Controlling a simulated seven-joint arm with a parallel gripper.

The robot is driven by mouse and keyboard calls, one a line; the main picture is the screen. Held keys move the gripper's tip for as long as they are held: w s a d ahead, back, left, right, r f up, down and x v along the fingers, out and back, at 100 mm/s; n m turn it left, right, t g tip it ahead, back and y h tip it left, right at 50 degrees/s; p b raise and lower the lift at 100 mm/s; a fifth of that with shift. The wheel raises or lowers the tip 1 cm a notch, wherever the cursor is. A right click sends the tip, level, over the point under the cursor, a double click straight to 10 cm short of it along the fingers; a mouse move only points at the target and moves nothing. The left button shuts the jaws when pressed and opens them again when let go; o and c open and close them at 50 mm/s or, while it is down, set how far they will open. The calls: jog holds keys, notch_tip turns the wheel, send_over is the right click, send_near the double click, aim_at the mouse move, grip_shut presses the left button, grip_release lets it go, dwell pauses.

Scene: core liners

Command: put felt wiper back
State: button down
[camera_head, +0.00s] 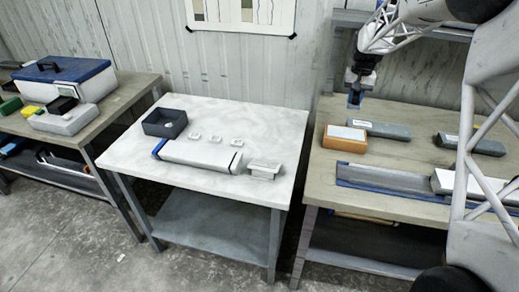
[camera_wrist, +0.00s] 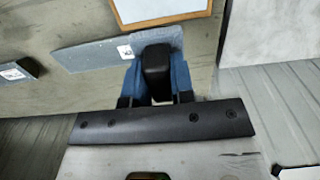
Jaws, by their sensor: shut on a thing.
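The felt wiper seems to be the small black block (camera_wrist: 156,66) between the two blue fingers of my gripper (camera_wrist: 157,76) in the wrist view. My gripper is shut on it, and its lower end is partly hidden by the fingers. In the head view, my gripper (camera_head: 355,99) points down above the back left part of the right-hand bench (camera_head: 325,115). The black block is too small to make out there. It hangs above the bench, apart from the things on it.
An orange block with a pale top (camera_head: 345,138) and labelled grey slabs (camera_head: 385,130) (camera_head: 472,145) lie on this bench. A blue-edged trough (camera_head: 385,180) lies in front. The middle white table (camera_head: 235,115) holds a dark open bin (camera_head: 164,123) and a long pale box (camera_head: 201,155).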

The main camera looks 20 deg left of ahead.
jog(key=s+a+f, duration=0.2)
jog(key=a+f, duration=0.1)
jog(key=a, duration=0.7)
jog(key=s+a+f, duration=0.2)
jog(key=a+f, duration=0.2)
jog(key=a, duration=0.7)
jog(key=s+a+f, duration=0.3)
jog(key=a+f, duration=0.1)
jog(key=a, duration=0.7)
jog(key=shift+f, duration=0.15)
jog(key=shift+s+a, duration=0.1)
jog(key=shift+f, duration=3.15)
jog(key=shift+f, duration=1.85)
jog(key=shift+f, duration=0.2)
